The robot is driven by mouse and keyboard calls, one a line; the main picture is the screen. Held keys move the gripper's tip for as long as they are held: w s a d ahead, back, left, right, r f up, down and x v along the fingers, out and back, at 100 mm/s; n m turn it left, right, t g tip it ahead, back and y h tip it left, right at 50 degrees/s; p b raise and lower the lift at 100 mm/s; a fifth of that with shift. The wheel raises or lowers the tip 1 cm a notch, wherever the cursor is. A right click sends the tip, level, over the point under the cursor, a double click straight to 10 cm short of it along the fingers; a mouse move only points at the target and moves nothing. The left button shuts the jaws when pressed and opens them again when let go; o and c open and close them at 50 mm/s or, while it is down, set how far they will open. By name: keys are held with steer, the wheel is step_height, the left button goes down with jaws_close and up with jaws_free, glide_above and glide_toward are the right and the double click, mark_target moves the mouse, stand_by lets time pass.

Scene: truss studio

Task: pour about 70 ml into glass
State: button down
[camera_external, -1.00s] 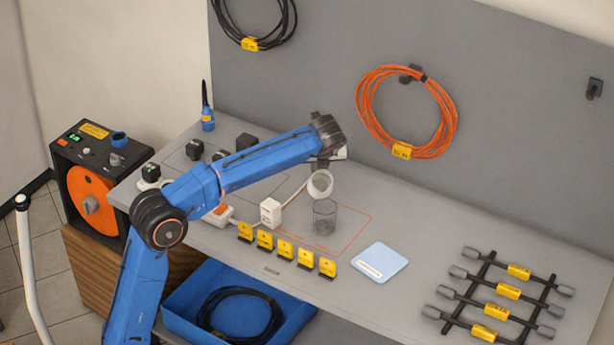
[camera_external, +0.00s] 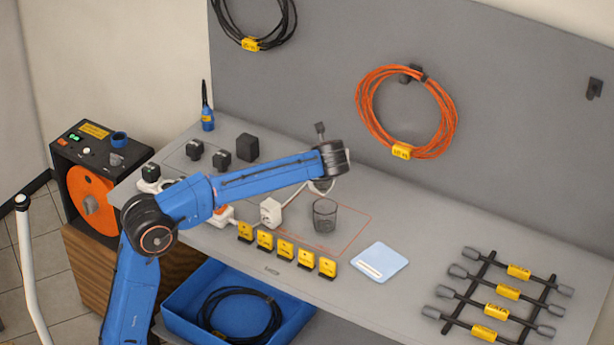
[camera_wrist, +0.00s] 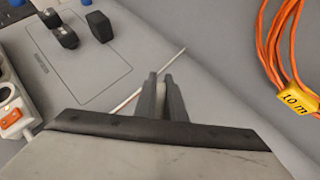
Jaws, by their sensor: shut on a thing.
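In the external view the end of my arm is above and behind the glass and hides the fingertips.
Several yellow markers (camera_external: 285,250) stand in front of the glass. A white adapter (camera_external: 271,212) with a cable is to its left, and a light blue pad (camera_external: 380,262) to its right. An orange cable coil (camera_external: 447,115) hangs on the panel behind.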

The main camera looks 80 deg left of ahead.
steer(key=shift+d+r, duration=0.15)
steer(key=shift+r, duration=0.05)
steer(key=shift+d+r+y, duration=0.25)
steer(key=shift+r+y, duration=0.35)
steer(key=shift+y, duration=0.3)
steer(key=shift+s+d+r+y+p, duration=0.1)
steer(key=shift+d+r+y+p, duration=0.35)
steer(key=shift+r+y+p, duration=0.25)
stand_by(0.8)
steer(key=shift+d+r+y, duration=0.25)
steer(key=shift+d+y, duration=0.35)
steer(key=shift+d, duration=0.05)
stand_by(0.3)
steer(key=shift+a+f, duration=0.1)
steer(key=shift+a, duration=0.4)
steer(key=shift+a+f+h, duration=0.25)
steer(key=shift+a+h, duration=0.05)
steer(key=shift+h, duration=0.3)
steer(key=shift+a+f+h, duration=0.4)
steer(key=shift+f+h, duration=0.3)
steer(key=shift+h, duration=0.1)
steer(key=shift+a+f+h, duration=0.35)
steer(key=shift+f+h, duration=0.3)
steer(key=shift+h, duration=0.15)
steer(key=shift+a+f+h, duration=0.25)
steer(key=shift+f+h, duration=0.4)
steer(key=shift+h, duration=0.05)
steer(key=shift+a+f+h, duration=0.2)
steer(key=shift+f+h, duration=0.45)
steer(key=shift+h, duration=0.05)
